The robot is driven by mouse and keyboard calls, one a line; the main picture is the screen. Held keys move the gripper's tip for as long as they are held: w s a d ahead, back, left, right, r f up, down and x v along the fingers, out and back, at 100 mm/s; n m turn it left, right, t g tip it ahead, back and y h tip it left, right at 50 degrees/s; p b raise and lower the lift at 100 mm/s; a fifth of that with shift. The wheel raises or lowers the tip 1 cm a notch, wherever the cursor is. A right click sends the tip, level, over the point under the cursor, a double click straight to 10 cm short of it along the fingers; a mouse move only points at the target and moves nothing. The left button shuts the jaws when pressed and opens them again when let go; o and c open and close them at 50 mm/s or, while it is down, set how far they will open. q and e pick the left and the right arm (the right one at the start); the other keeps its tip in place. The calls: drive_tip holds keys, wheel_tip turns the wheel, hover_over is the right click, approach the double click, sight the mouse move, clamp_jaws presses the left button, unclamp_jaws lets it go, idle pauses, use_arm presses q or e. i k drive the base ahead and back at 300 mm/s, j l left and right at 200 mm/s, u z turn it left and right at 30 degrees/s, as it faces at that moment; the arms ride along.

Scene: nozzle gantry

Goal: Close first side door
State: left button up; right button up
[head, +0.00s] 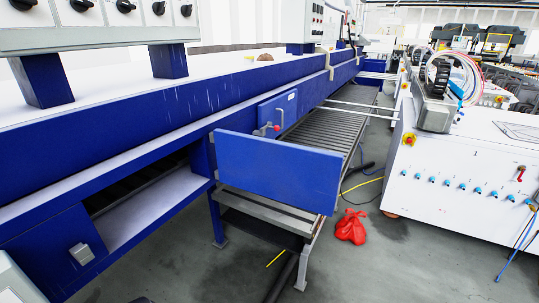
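A long blue machine (120,105) with a pale top runs from the left foreground to the back. A flat blue panel (278,172), which looks like a side door, stands out from the machine's side over a slatted roller rack (325,133), so it appears open. A dark opening (135,185) shows in the near side, above a lower blue panel with a grey box-shaped fitting (81,253). Neither gripper can be made out.
Grey floor (225,272) is open in front of the machine. A red bag (351,227) lies there, with yellow and black cables near it. A white cabinet (455,170) with blue fittings stands at the right. A control box (95,22) with black knobs overhangs the upper left.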

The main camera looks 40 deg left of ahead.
sight(301, 176)
drive_tip(key=i+u, duration=0.45)
drive_tip(key=i, duration=0.15)
drive_tip(key=i+l+u, duration=0.4)
drive_tip(key=i, duration=0.2)
drive_tip(key=i+l+u, duration=0.1)
drive_tip(key=u, duration=0.3)
drive_tip(key=i+l+u, duration=0.15)
drive_tip(key=u, duration=0.3)
drive_tip(key=i+l+u, duration=0.2)
drive_tip(key=u, duration=0.2)
drive_tip(key=i+l+u, duration=0.1)
drive_tip(key=l+u, duration=0.15)
drive_tip(key=u, duration=0.2)
drive_tip(key=l+u, duration=0.25)
drive_tip(key=u, duration=0.15)
drive_tip(key=i+l+u, duration=0.1)
drive_tip(key=l+u, duration=0.2)
drive_tip(key=u, duration=0.15)
